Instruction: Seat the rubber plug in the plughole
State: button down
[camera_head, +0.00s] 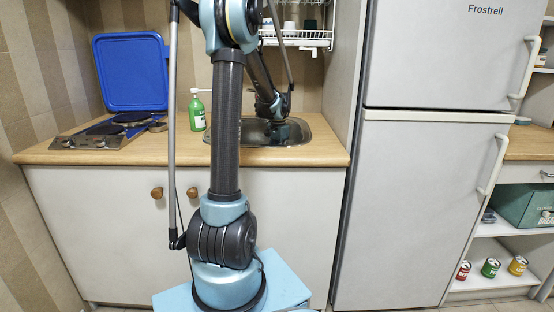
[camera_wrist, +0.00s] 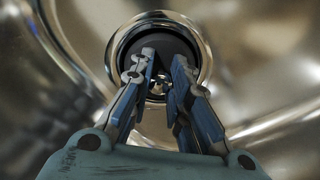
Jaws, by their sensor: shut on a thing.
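The steel sink (camera_head: 316,138) is set into the wooden counter, and my gripper (camera_wrist: 165,62) reaches down into it. In the wrist view the chrome plughole (camera_wrist: 157,17) shows as a bright ring around the fingertips. The black rubber plug (camera_wrist: 168,42) shows as a dark disc inside the ring's outline. My fingers are shut on the plug, with a narrow gap between them. Bright metal shows below the disc between the fingers, so the plug does not appear to cover the whole opening. I cannot tell its exact height or tilt. In the head view, the sink wall and arm hide the plug.
A green soap bottle (camera_head: 197,112) stands left of the sink. A hob (camera_head: 100,135) with a raised blue lid (camera_head: 132,72) is farther left. A dish rack (camera_head: 298,38) hangs above the sink. The tall fridge (camera_head: 430,180) is close on the right.

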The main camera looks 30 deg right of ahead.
jog(key=shift+f, duration=0.1)
jog(key=c, duration=1.5)
grip_release()
notch_tip(320, 180, up, 12)
jog(key=shift+r, duration=0.1)
